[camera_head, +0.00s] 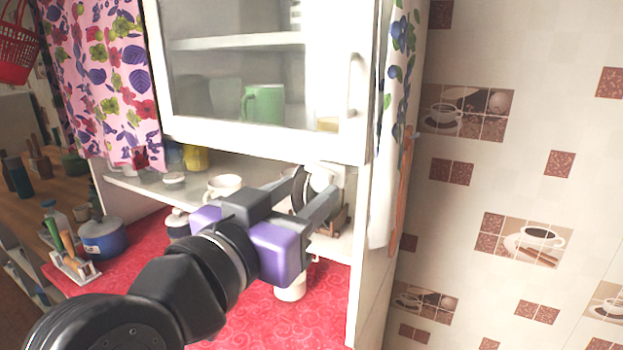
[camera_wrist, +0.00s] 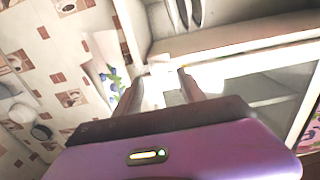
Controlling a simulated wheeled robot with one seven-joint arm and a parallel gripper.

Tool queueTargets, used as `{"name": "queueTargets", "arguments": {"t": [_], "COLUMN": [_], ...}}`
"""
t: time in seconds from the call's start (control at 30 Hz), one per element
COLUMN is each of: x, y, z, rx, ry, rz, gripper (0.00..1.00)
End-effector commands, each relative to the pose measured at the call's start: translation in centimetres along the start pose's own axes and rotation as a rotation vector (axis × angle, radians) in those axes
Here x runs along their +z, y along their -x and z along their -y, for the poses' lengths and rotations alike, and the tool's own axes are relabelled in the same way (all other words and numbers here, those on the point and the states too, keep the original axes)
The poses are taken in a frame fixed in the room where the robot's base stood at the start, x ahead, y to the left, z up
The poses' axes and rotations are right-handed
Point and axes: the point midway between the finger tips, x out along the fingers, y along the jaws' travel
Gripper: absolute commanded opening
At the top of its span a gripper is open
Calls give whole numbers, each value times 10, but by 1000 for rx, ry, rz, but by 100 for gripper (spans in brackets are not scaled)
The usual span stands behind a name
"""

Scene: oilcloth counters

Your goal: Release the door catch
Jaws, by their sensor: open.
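The white-framed glass cabinet door (camera_head: 270,138) hangs shut, or nearly so, above the counter, with a vertical bar handle (camera_head: 355,88) on its right side. A small white block, apparently the door catch (camera_head: 323,176), shows under the door's lower right corner. It also shows in the wrist view (camera_wrist: 160,68) beside the white door frame (camera_wrist: 235,68). My gripper (camera_head: 319,187) is open just below that corner. In the wrist view my two fingers (camera_wrist: 158,82) stand on either side of the white block. I cannot tell whether they touch it.
An open shelf below the door holds a white cup (camera_head: 224,185) and other dishes. The red counter (camera_head: 235,325) bears a blue pot (camera_head: 102,238) and a white mug (camera_head: 291,288) under my gripper. A flowered curtain (camera_head: 396,75) hangs right of the door, by the tiled wall.

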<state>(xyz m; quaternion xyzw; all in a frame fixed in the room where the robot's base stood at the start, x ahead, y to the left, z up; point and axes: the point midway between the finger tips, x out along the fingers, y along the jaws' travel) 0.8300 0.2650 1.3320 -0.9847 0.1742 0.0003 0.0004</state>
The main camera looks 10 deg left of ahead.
Motion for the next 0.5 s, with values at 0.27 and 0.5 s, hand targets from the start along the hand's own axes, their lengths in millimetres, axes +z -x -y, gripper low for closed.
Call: {"name": "queueTargets", "arguments": {"t": [0.27, 0.5], "x": [-1, 0], "y": [-27, -30], "z": [0, 0], "rx": [-1, -2], "ry": [1, 0], "rz": [-1, 0], "gripper": [47, 47]}}
